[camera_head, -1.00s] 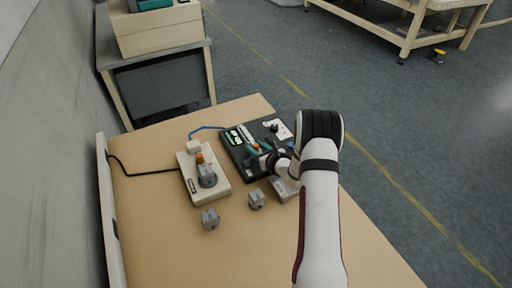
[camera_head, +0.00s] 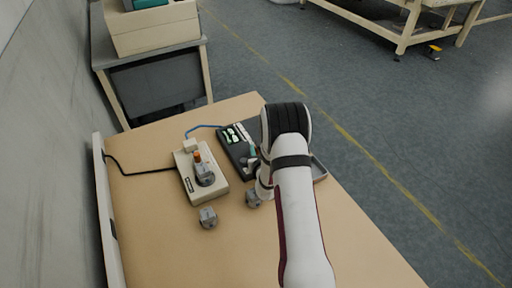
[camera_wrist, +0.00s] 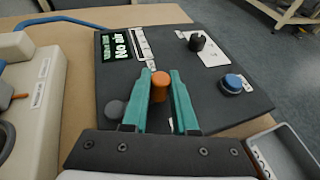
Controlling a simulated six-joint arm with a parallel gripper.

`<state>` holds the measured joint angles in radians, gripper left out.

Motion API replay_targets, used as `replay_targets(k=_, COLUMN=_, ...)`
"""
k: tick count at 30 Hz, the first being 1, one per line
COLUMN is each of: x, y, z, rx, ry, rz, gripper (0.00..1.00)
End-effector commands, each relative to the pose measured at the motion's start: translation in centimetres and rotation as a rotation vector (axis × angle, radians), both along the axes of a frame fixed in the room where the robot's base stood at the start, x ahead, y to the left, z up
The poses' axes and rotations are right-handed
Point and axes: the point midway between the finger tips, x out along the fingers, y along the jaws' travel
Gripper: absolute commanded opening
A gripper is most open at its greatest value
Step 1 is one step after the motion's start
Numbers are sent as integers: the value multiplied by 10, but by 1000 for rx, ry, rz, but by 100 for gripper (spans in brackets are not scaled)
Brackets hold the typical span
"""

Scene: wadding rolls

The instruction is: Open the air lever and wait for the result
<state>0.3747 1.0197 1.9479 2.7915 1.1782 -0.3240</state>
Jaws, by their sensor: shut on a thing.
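The black panel (camera_wrist: 115,75) carries a lit display (camera_wrist: 122,47) that reads "No air", with a smaller line above it. An orange-topped lever (camera_wrist: 159,84) stands on the panel between the teal fingers of my gripper (camera_wrist: 160,76). The fingers are shut on this lever. In the head view, the panel (camera_head: 230,148) is partly hidden behind my arm, and the lever and fingertips cannot be made out clearly.
A dark knob (camera_wrist: 197,42) and a blue button (camera_wrist: 232,83) are on the panel's right. A cream device (camera_head: 188,181) stands left of it. Grey blocks (camera_head: 208,218) (camera_head: 253,198) lie in front. A grey tray (camera_head: 319,168) is to the right, partly hidden by my arm.

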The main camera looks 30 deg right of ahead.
Motion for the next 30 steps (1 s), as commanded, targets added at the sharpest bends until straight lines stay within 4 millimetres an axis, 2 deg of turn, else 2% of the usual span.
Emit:
replay_targets(k=6, x=1, y=0, z=1, rx=-2, ry=-2, rz=3, gripper=0)
replay_targets(k=7, x=1, y=0, z=1, rx=-2, ry=-2, rz=3, gripper=32)
replay_targets(k=11, x=1, y=0, z=1, rx=-1, ry=-2, rz=2, gripper=55)
replay_targets(k=19, x=0, y=0, z=0, rx=0, ry=-1, rz=2, gripper=57)
replay_targets(k=22, x=-7, y=3, z=3, rx=1, ry=1, rz=2, gripper=57)
replay_targets(k=26, x=-31, y=11, z=15, rx=1, ry=0, rz=2, gripper=57)
replay_targets(k=30, x=-65, y=23, z=29, rx=1, ry=1, rz=2, gripper=57)
